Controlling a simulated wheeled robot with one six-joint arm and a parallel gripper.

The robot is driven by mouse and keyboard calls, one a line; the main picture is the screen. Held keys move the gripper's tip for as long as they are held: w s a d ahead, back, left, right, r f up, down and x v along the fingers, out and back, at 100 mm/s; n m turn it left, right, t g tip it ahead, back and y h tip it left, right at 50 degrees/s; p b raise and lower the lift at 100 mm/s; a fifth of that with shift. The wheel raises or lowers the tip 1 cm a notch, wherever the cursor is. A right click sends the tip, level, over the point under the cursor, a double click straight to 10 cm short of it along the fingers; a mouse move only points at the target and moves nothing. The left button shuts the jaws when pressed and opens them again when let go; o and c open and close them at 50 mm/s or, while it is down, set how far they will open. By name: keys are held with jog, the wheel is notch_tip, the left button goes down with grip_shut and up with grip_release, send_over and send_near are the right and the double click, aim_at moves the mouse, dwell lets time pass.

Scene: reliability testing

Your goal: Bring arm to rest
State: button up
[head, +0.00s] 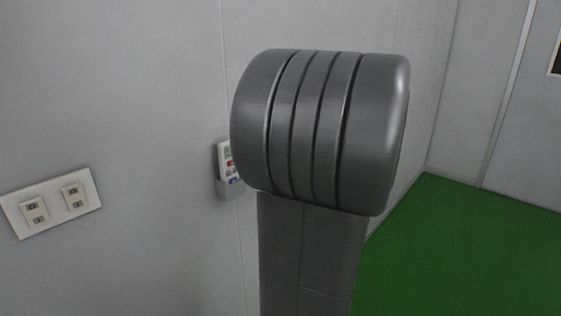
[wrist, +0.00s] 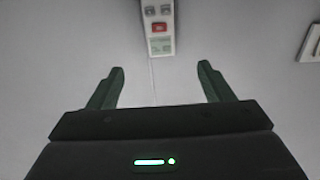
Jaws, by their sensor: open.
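My gripper (wrist: 160,80) shows in the wrist view with its two dark fingers spread apart. It is open, and nothing is between the fingers. Beyond the fingertips is a pale wall with a small remote control (wrist: 159,27) that has a red button. A grey link of my arm (head: 320,130) fills the middle of the head view and hides part of the wall. My gripper does not show in the head view.
The remote (head: 228,162) sits in a holder on the grey wall, partly behind my arm. A white plate with two sockets (head: 52,202) is on the wall at left.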

jog(key=p+x, duration=0.5)
jog(key=x, duration=0.8)
jog(key=shift+w+a+r, duration=0.15)
jog(key=shift+a+r, duration=0.05)
jog(key=shift+f, duration=0.25)
